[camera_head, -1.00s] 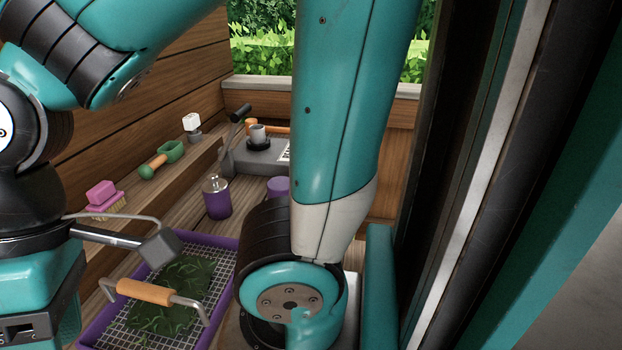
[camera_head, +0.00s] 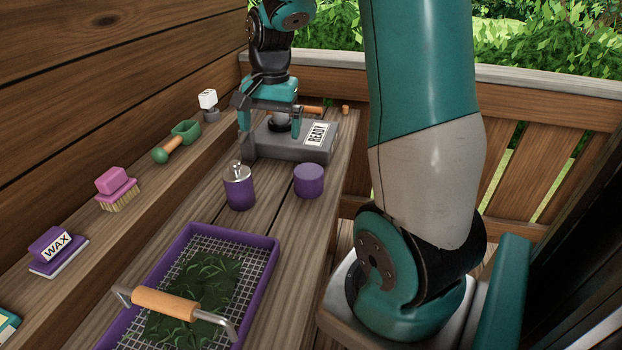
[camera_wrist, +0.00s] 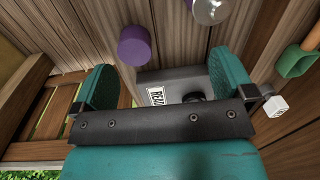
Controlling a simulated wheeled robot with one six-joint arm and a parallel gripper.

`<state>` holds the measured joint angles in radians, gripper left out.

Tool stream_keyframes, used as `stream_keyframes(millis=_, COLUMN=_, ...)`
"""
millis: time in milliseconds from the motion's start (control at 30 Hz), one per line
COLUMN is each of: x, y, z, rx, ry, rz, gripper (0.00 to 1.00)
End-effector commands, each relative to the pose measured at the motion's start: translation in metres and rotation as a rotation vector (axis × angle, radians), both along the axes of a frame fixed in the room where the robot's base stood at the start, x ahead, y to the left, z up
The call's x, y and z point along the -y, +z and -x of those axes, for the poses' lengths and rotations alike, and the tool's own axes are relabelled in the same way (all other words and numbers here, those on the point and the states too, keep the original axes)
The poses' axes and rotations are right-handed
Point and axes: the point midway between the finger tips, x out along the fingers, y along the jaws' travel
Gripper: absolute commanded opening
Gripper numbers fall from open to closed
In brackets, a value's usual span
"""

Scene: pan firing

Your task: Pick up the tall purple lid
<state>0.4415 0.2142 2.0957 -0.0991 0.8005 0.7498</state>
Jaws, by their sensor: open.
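A plain purple cylinder (camera_head: 308,181), which looks like the tall purple lid, stands upright on the wooden bench. It also shows at the top of the wrist view (camera_wrist: 134,43). To its left in the head view is a purple jar (camera_head: 239,190) with a shiny silver top. My gripper (camera_head: 270,122) is open, above the grey "READY" device (camera_head: 290,148) behind the cylinder, and pointing down. In the wrist view my gripper's fingers (camera_wrist: 165,82) are wide apart, and the cylinder lies beyond them, apart from both. Part of the device is hidden by my gripper.
A purple mesh tray (camera_head: 270,262) of green leaves with a wooden-handled bar (camera_head: 165,303) lies in front. A ledge at left holds a wax block (camera_head: 52,248), a pink brush (camera_head: 117,190) and a green scoop (camera_head: 186,132). Bare bench lies around the cylinder.

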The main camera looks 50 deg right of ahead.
Motion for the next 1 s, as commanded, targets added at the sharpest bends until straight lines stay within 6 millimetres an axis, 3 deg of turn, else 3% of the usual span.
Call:
stream_keyframes(millis=33, x=0.035, y=-0.010, z=0.002, rx=-0.025, ry=-0.153, rz=0.010, gripper=1.00)
stream_keyframes(millis=100, x=0.069, y=-0.018, z=0.007, rx=-0.047, ry=-0.311, rz=0.023, gripper=1.00)
stream_keyframes(millis=233, x=0.100, y=-0.030, z=0.015, rx=-0.071, ry=-0.463, rz=0.034, gripper=1.00)
stream_keyframes(millis=367, x=0.103, y=-0.051, z=0.017, rx=-0.077, ry=-0.484, rz=0.036, gripper=1.00)
stream_keyframes(millis=700, x=0.102, y=-0.126, z=0.017, rx=-0.075, ry=-0.478, rz=0.035, gripper=1.00)
stream_keyframes(millis=1000, x=0.102, y=-0.153, z=0.018, rx=-0.073, ry=-0.478, rz=0.036, gripper=1.00)
